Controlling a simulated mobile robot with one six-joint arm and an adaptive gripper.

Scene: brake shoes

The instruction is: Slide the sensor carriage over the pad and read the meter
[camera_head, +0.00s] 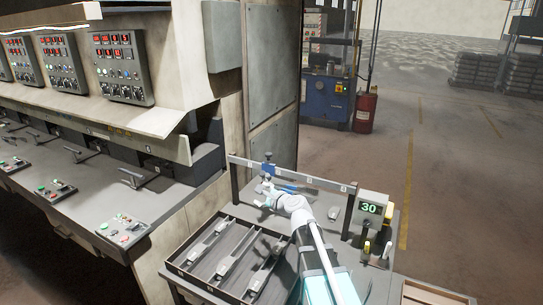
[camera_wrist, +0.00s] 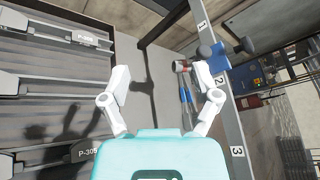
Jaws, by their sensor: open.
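The sensor carriage (camera_head: 268,169) is a small blue block with dark knobs on the numbered rail (camera_head: 315,180). In the wrist view the carriage (camera_wrist: 219,62) sits between labels 1 and 2. My gripper (camera_head: 268,194) is just in front of it, low over the table. In the wrist view my gripper (camera_wrist: 164,85) is open with nothing between its fingers; its right fingertip appears close to the carriage, and contact cannot be told. The meter (camera_head: 371,206) at the rail's right end shows 30 in green. I cannot make out a pad under the carriage.
A divided tray (camera_head: 178,265) holding several metal brake shoes lies left of my arm. A small grey part (camera_head: 333,213) lies near the meter. A grey machine stands left.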

